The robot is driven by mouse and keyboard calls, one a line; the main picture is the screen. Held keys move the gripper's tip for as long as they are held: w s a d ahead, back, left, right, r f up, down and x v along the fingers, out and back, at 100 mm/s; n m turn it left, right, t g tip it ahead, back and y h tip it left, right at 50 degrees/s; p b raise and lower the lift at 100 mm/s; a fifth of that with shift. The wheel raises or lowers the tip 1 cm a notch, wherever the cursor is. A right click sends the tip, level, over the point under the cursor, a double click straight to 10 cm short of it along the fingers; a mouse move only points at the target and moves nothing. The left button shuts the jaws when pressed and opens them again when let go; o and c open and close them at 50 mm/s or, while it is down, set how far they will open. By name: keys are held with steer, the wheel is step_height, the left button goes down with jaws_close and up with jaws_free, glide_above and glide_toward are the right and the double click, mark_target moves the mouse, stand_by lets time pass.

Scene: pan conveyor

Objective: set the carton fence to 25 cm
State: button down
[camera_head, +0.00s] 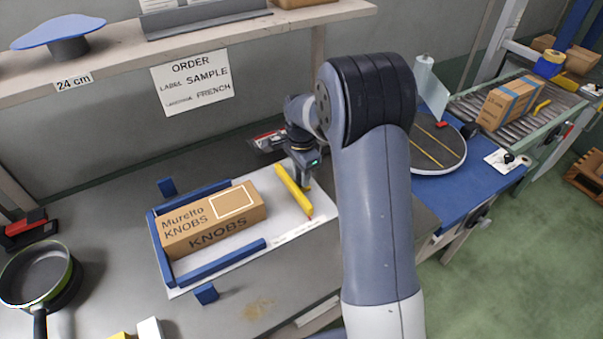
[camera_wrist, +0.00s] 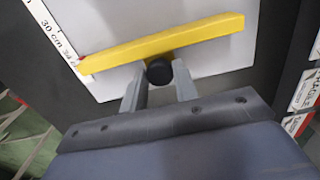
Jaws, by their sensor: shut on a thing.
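The carton fence looks like the yellow bar (camera_head: 291,188) lying across the right part of a white board (camera_head: 318,204). In the wrist view the yellow bar (camera_wrist: 165,44) has a black round knob (camera_wrist: 159,71) at its near side. My gripper (camera_wrist: 159,82) is shut on the knob, and it shows beside the bar in the head view (camera_head: 304,183). The exact reading is too small to tell.
A "Muretto KNOBS" carton (camera_head: 210,219) lies between blue rails (camera_head: 222,262), apart from the yellow bar. A pan (camera_head: 38,275) stands at the left. A shelf (camera_head: 120,62) with a "24 cm" label runs behind. A roller conveyor (camera_head: 515,115) is at the right.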

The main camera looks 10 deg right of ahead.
steer(key=s+a, duration=0.1)
steer(key=a, duration=0.2)
steer(key=s+a, duration=0.1)
steer(key=a, duration=0.2)
steer(key=s+a, duration=0.1)
steer(key=a, duration=0.2)
steer(key=shift+a, duration=0.1)
steer(key=c, duration=1.1)
jaws_free()
step_height(320, 180, up, 11)
steer(key=shift+f+b, duration=0.1)
steer(key=shift+b, duration=0.2)
